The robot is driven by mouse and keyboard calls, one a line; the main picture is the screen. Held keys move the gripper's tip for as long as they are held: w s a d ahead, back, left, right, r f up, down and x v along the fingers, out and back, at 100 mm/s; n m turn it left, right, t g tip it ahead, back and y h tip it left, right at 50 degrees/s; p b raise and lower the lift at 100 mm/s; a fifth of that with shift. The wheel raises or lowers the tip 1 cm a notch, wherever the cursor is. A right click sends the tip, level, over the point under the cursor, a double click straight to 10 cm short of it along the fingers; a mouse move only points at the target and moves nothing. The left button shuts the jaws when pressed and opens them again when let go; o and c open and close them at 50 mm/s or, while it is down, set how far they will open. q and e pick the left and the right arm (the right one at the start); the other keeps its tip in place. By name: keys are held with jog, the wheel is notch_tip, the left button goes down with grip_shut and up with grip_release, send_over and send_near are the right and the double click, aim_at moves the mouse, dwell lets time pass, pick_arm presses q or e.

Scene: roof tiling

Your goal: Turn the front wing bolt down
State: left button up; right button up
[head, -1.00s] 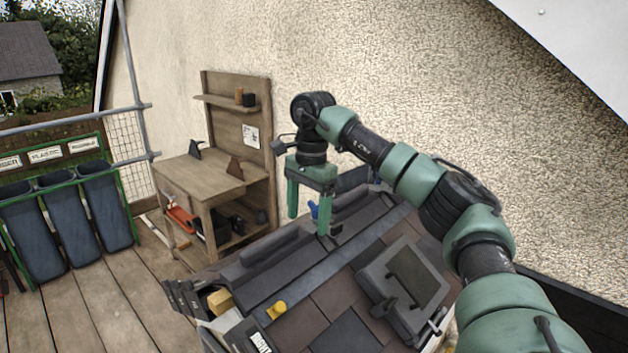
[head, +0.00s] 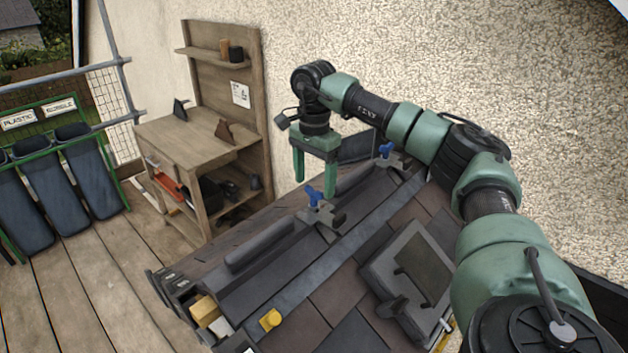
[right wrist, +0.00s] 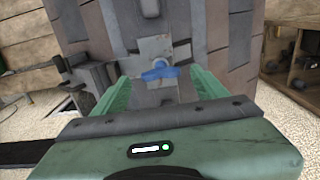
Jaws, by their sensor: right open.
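The front wing bolt (head: 314,196) is blue and stands on a grey metal clamp plate on the small tiled roof. My right gripper (head: 315,207) points down over it with its green fingers open. In the head view the bolt shows between the fingertips. In the right wrist view the blue wing bolt (right wrist: 160,73) lies crosswise between the open fingers (right wrist: 160,79), with a gap on both sides. The fingers do not grip it. A second blue wing bolt (head: 386,150) stands farther back along the roof. My left gripper is out of view.
A rough plaster wall (head: 440,65) rises close behind the roof and my right arm. A wooden workbench (head: 190,135) stands to the left. A yellow piece (head: 270,319) and a dark framed panel (head: 412,265) lie on the roof. Blue bins (head: 40,190) stand far left.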

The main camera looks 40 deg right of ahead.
jog(key=shift+w+d+f, duration=0.1)
jog(key=shift+f, duration=0.7)
jog(key=c, duration=1.3)
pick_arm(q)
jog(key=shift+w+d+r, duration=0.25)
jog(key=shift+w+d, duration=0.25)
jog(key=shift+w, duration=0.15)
pick_arm(e)
jog(key=shift+c, duration=0.4)
